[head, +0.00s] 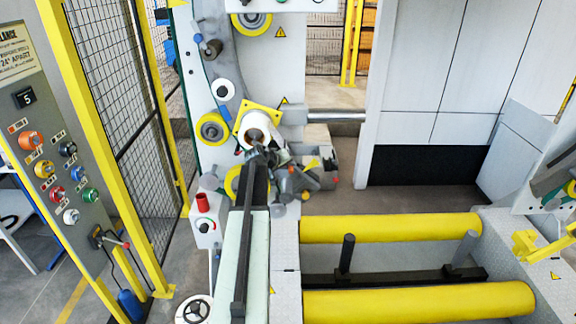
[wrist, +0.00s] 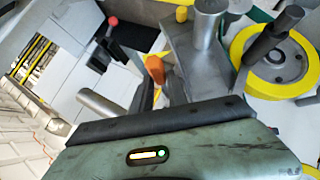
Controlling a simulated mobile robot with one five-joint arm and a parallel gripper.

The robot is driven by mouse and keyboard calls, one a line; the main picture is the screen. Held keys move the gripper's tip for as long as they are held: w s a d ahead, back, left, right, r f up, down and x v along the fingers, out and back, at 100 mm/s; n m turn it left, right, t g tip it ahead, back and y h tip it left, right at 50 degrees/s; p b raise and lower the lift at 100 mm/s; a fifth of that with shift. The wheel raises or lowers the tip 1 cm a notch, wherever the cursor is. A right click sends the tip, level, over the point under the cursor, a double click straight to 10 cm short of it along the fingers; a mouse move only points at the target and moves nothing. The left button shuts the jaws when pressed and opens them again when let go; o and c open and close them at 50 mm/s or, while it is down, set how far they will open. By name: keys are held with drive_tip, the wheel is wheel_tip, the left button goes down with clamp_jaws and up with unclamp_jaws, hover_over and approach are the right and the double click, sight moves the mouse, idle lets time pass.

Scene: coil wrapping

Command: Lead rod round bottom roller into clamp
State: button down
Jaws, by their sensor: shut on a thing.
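My gripper (head: 262,156) is at the far end of my arm, just under the white roll on the yellow square plate. It is shut, and I take the thing in it to be the rod, which I cannot make out clearly. The bottom roller (head: 234,182) is yellow-rimmed and partly hidden behind my arm. A yellow-rimmed wheel with a grey hub, seemingly that roller, shows at the right of the wrist view (wrist: 292,88). Grey machine parts (head: 293,182), possibly the clamp, sit right of and below my gripper.
Two thick yellow rollers (head: 390,228) lie across the lower right. A control panel (head: 50,150) and mesh fence stand at left. A red-knobbed box (head: 207,222) is left of my arm. A red-tipped lever (wrist: 112,22) and orange-tipped part (wrist: 155,68) show in the wrist view.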

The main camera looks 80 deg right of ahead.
idle(0.4)
drive_tip(key=w+f+b, duration=0.3)
drive_tip(key=f+b, duration=0.6)
drive_tip(key=shift+w+a, duration=0.25)
drive_tip(key=shift+w, duration=0.1)
idle(0.5)
drive_tip(key=w+f+b, duration=0.4)
drive_tip(key=f+b, duration=0.2)
drive_tip(key=shift+w+a, duration=0.2)
drive_tip(key=shift+a, duration=0.05)
drive_tip(key=shift+r, duration=0.1)
idle(0.4)
